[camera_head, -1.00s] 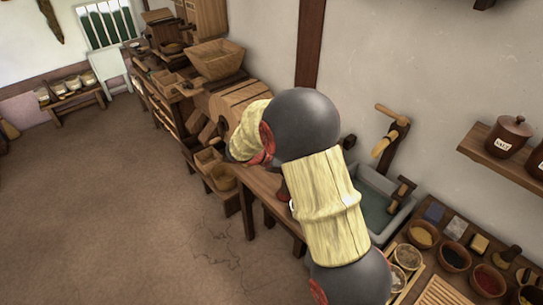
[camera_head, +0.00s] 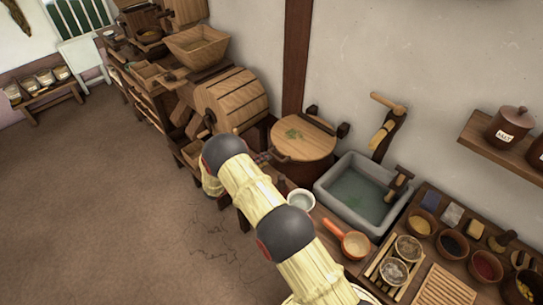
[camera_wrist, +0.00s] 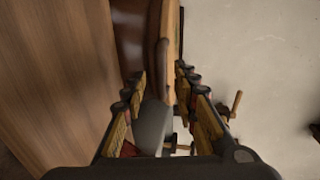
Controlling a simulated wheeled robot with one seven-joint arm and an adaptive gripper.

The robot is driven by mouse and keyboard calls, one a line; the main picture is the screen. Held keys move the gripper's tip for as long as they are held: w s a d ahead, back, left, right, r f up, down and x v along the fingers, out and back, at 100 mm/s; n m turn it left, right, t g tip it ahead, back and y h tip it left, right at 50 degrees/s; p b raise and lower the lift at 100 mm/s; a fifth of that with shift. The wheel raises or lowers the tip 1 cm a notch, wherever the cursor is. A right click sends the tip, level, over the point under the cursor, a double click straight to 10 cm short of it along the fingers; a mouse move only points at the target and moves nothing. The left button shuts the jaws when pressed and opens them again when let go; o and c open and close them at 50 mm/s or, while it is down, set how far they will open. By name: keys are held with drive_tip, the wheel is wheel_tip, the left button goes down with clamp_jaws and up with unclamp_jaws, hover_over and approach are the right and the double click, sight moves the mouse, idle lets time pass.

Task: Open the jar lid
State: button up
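A wide dark-brown jar stands on the bench beside the sink, with a round pale wooden lid (camera_head: 303,138) lying flat on it. The lid has a small green mark and a dark fitting at its back edge. In the wrist view the lid (camera_wrist: 171,45) appears edge-on, with the dark jar body (camera_wrist: 130,38) left of it. My gripper (camera_wrist: 160,85) is open there, with one finger on each side of the line of the lid's edge; I cannot tell whether they touch it. In the head view the gripper is small and mostly hidden by my arm at the lid's left edge.
A grey water-filled sink (camera_head: 360,195) is right of the jar, with a wooden tap (camera_head: 386,125) on the wall behind. A wooden drum (camera_head: 232,99) stands left. A pale bowl (camera_head: 300,200), an orange ladle (camera_head: 354,244) and spice bowls crowd the front bench. Floor at left is clear.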

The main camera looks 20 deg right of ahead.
sight(273, 155)
drive_tip(key=x, duration=0.6)
drive_tip(key=shift+d+b, duration=0.15)
drive_tip(key=shift+b, duration=0.25)
drive_tip(key=shift+c, duration=1)
clamp_jaws()
